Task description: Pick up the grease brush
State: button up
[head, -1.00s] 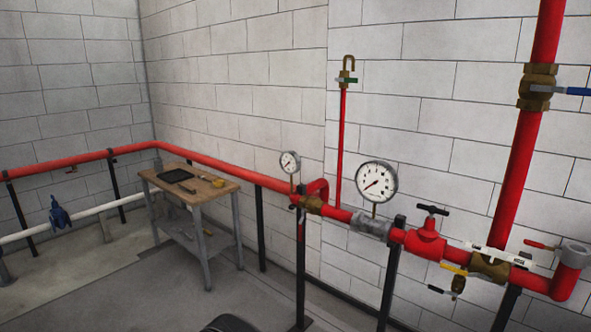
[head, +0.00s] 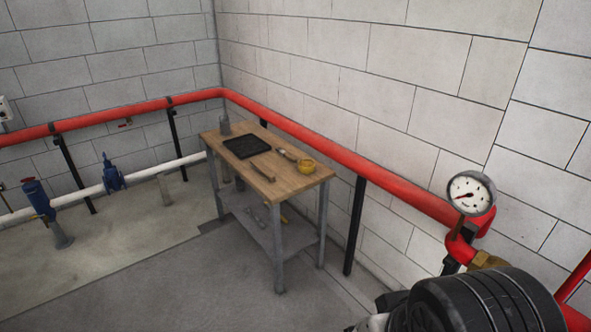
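A small wooden-topped workbench (head: 303,181) stands near the wall corner. Two slim tools lie on it: a brush-like one with a pale end (head: 287,154) beside a yellow round tin (head: 307,165), and a brownish one (head: 263,172) nearer the front edge. They are too small to tell for sure which is the grease brush. My gripper is not in view; only a dark, rounded part of my arm shows at the lower right, well apart from the bench.
A black tray (head: 246,147) and a grey container (head: 225,126) stand on the bench. Its lower shelf (head: 285,235) holds small items. A red pipe (head: 340,155) runs behind it along the walls. A pressure gauge (head: 470,194) stands at right. The floor (head: 190,285) in front is clear.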

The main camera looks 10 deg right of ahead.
aim_at(282, 153)
jog(key=i, duration=0.75)
jog(key=u, duration=4.4)
jog(key=z, duration=4.4)
jog(key=i+l, duration=0.1)
jog(key=i, duration=0.35)
jog(key=i+l+u, duration=0.15)
jog(key=i, duration=0.35)
jog(key=i+l, duration=0.15)
jog(key=i, duration=0.3)
jog(key=u, duration=0.05)
